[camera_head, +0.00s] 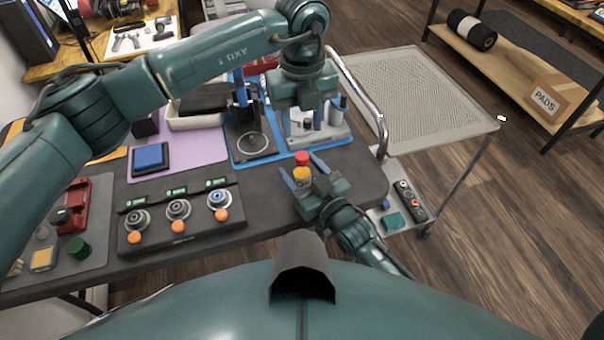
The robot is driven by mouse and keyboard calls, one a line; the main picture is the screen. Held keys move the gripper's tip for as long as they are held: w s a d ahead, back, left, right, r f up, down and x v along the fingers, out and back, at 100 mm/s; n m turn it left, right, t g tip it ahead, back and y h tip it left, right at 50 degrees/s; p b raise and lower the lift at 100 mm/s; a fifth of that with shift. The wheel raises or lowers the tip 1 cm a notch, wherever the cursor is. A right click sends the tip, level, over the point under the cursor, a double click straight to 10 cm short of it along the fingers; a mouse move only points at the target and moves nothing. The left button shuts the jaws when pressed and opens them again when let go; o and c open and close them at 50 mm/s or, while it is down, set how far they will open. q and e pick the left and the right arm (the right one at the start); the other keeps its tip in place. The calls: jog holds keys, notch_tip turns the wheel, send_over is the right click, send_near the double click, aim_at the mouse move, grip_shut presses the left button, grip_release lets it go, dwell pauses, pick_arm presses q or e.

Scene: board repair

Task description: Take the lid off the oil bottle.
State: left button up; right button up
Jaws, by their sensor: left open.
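The oil bottle (302,175) has a yellow-orange body and a red lid (302,158). It stands upright near the right end of the dark worktable, and its lower part is hidden by my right gripper. My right gripper (304,172) has one finger on each side of the bottle body and is shut on it. The red lid is on top of the bottle, above the fingers. My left gripper (305,122) is open, pointing down above the blue mat, behind the bottle and apart from the lid. What lies between its fingers is hard to make out.
A black unit (180,222) with several dials and orange buttons stands left of the bottle. A blue block (151,157) lies on a purple mat. A grey fixture (320,132) stands behind the bottle. A metal cart (420,95) is to the right, with open wooden floor beyond.

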aim_at(302, 155)
grip_shut()
pick_arm(q)
jog(key=m, duration=1.2)
jog(key=shift+m, duration=0.3)
jog(key=m, duration=0.8)
jog(key=shift+m, duration=0.3)
jog(key=m, duration=2.3)
jog(key=shift+m, duration=0.3)
jog(key=shift+f, duration=4)
